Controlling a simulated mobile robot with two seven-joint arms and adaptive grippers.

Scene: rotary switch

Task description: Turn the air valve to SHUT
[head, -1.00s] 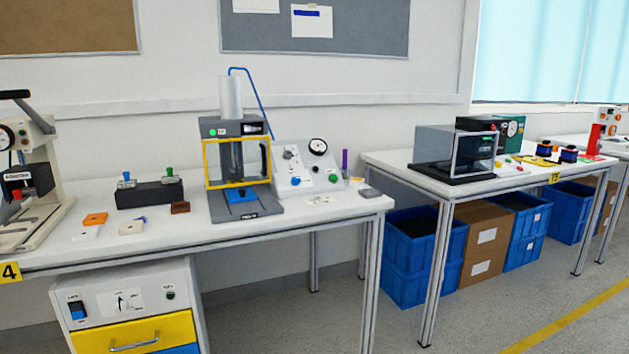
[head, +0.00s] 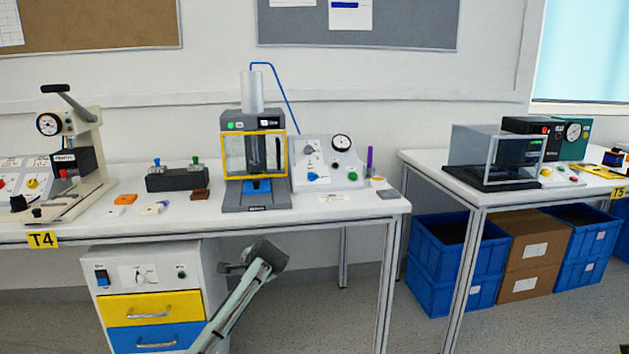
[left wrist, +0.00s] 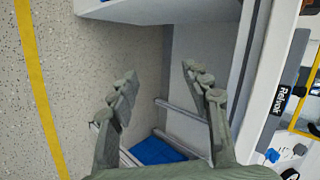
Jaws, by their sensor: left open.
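A sloped white control panel (head: 328,165) stands on the bench to the right of the press. It carries a round gauge (head: 341,142), a grey knob (head: 308,147) and a blue knob (head: 313,176). Its labels are too small to read, so I cannot tell which knob is the air valve or where it points. My left arm (head: 238,298) rises in front of the bench, below the tabletop's front edge. My left gripper (left wrist: 157,72) is open and empty in the left wrist view, apart from the panel. My right gripper is not in view.
A grey press with a yellow-framed guard (head: 254,155) stands left of the panel. A drawer cabinet (head: 150,290) is under the bench. A purple pen-like item (head: 370,160) is right of the panel. A second bench (head: 425,160) stands farther right, blue crates (head: 445,255) beneath.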

